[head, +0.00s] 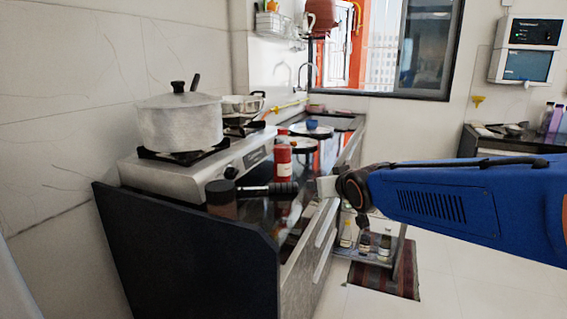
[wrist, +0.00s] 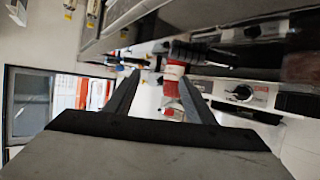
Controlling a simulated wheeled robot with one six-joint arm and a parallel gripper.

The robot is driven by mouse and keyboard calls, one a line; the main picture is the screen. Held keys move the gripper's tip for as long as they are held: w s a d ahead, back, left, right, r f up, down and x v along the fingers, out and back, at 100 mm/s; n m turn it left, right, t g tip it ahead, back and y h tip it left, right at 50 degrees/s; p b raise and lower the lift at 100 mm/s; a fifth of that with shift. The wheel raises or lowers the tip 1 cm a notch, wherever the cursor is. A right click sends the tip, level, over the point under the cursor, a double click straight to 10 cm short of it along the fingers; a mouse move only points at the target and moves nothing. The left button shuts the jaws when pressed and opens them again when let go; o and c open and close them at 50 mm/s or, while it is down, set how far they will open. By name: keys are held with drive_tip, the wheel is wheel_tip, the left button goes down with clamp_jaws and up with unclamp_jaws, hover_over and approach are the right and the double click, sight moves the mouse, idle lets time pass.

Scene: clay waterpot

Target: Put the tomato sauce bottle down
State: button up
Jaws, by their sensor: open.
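The tomato sauce bottle (head: 283,161) is red with a pale label and stands upright on the dark counter, to the right of the stove. My gripper (head: 285,188) reaches in from the right, in front of the bottle's lower part, and partly hides it. In the wrist view the bottle (wrist: 173,82) shows near the fingertips, closer to the right finger. My gripper (wrist: 159,78) is open there, with a gap between its two dark fingers. I cannot tell whether either finger touches the bottle.
A steel stove (head: 195,172) with a large lidded pot (head: 180,125) stands at the left. A dark brown round vessel (head: 221,198) is at the counter's near end. A raised black panel (head: 185,255) edges the counter. Open floor (head: 455,290) lies to the right.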

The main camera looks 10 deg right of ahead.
sight(285, 137)
drive_tip(key=w+a+r+t+y, duration=0.1)
drive_tip(key=w+a+r, duration=0.1)
drive_tip(key=w, duration=0.5)
drive_tip(key=w+a+r+n+t+y, duration=0.1)
drive_tip(key=w+a+r+t, duration=0.1)
drive_tip(key=w, duration=0.6)
drive_tip(key=w+a+r+t, duration=0.1)
drive_tip(key=w+a+r, duration=0.1)
drive_tip(key=w, duration=0.5)
drive_tip(key=shift+w+r+y, duration=0.35)
drive_tip(key=shift+r+y, duration=0.05)
drive_tip(key=shift+r, duration=0.3)
drive_tip(key=shift+w+a+r, duration=0.1)
drive_tip(key=shift+w+a, duration=0.05)
drive_tip(key=shift+w, duration=0.85)
drive_tip(key=shift+w+a, duration=0.2)
drive_tip(key=shift+w, duration=0.85)
drive_tip(key=shift+w+a+r, duration=0.1)
drive_tip(key=shift+w+a, duration=0.05)
drive_tip(key=shift+w, duration=0.85)
drive_tip(key=shift+f, duration=0.1)
clamp_jaws()
